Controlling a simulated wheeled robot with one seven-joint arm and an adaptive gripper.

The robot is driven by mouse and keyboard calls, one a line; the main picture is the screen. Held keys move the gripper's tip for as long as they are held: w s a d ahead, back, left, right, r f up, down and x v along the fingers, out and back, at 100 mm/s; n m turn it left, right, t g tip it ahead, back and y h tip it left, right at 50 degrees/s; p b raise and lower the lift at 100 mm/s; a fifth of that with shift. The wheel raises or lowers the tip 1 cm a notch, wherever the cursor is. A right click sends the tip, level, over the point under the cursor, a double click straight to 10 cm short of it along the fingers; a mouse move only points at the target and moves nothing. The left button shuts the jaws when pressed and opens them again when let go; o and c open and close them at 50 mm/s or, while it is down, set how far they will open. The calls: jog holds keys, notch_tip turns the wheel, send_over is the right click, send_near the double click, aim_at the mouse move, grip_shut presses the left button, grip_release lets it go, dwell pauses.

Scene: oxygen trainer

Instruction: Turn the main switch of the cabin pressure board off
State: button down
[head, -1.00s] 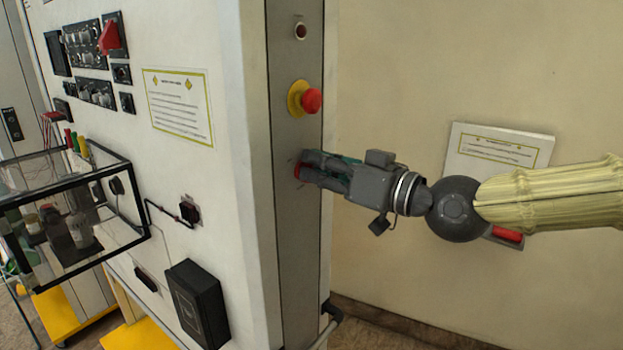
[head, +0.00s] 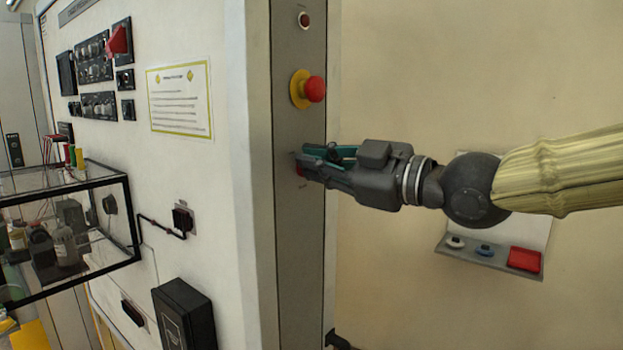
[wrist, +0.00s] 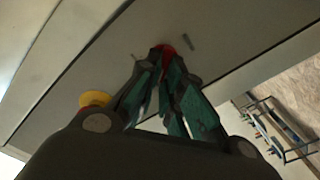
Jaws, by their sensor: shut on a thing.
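The main switch is a small red knob on the grey narrow side panel of the tall cabinet. In the head view only a little of the red switch (head: 299,169) shows beside my fingertips. In the wrist view the red switch (wrist: 166,52) shows between the fingertips. My gripper (head: 304,160) reaches in from the right, with its fingers against the panel, and is shut on the switch. It also shows in the wrist view (wrist: 168,62). The fingers hide most of the switch, so its angle cannot be told.
A red mushroom button on a yellow base (head: 310,89) sits just above my gripper, with a small red button (head: 304,20) higher up. A glass case (head: 130,215) and a black box (head: 184,315) stick out at left. A small shelf (head: 490,255) is on the wall behind my arm.

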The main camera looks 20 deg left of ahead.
jog(key=shift+w+d+f+n+b, duration=0.1)
jog(key=shift+f+n+b, duration=0.1)
jog(key=shift+n+b, duration=0.5)
jog(key=shift+r+n, duration=0.1)
jog(key=shift+n, duration=0.2)
jog(key=c, duration=1.6)
grip_release()
jog(key=shift+w+d, duration=0.1)
jog(key=shift+c, duration=0.2)
jog(key=shift+o, duration=0.4)
jog(key=shift+w, duration=0.1)
jog(key=v, duration=1.2)
